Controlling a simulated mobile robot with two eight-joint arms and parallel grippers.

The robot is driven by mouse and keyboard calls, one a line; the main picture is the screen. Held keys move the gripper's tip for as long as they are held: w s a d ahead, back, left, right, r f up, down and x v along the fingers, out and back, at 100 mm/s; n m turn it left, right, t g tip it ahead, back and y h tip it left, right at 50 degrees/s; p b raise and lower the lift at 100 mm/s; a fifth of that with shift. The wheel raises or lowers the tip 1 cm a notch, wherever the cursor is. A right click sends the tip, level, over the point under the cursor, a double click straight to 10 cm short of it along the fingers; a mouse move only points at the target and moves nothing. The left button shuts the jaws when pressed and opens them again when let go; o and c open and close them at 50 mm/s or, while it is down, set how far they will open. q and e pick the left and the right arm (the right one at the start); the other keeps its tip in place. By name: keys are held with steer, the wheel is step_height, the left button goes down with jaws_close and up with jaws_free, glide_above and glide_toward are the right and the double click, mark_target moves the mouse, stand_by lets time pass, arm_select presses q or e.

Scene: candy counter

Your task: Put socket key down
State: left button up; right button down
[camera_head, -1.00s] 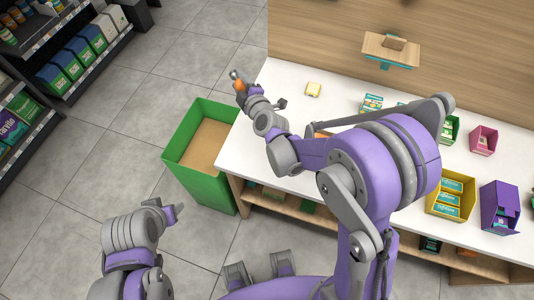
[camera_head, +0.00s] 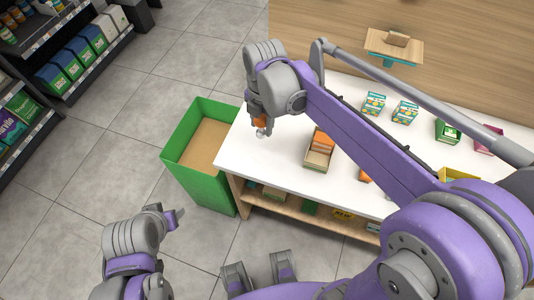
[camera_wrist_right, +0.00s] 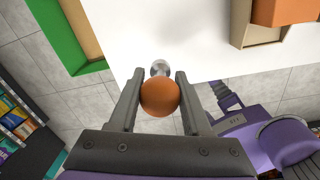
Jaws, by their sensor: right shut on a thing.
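The socket key has an orange ball-shaped grip (camera_wrist_right: 160,97) and a grey metal end (camera_wrist_right: 160,68). My right gripper (camera_head: 260,117) is shut on the orange grip; in the wrist view its two fingers stand on either side of it. In the head view the metal end (camera_head: 261,132) points down over the left part of the white counter (camera_head: 275,160). I cannot tell whether it touches the counter. My left gripper (camera_head: 174,217) is at the lower left, over the floor and away from the counter; its opening is unclear.
A green bin (camera_head: 200,178) stands against the counter's left end. An open cardboard box (camera_head: 318,160) lies right of the key. Small cartons (camera_head: 373,103) and a green box (camera_head: 446,131) stand farther right. The counter between key and box is clear.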

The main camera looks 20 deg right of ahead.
steer(key=shift+s+d+r, duration=0.3)
steer(key=shift+s+d, duration=0.1)
steer(key=shift+s, duration=0.25)
step_height(320, 180, down, 10)
steer(key=shift+s+d+r+b, duration=0.1)
steer(key=shift+d+r+b, duration=0.05)
steer(key=shift+b, duration=0.35)
steer(key=shift+c, duration=1.8)
jaws_free()
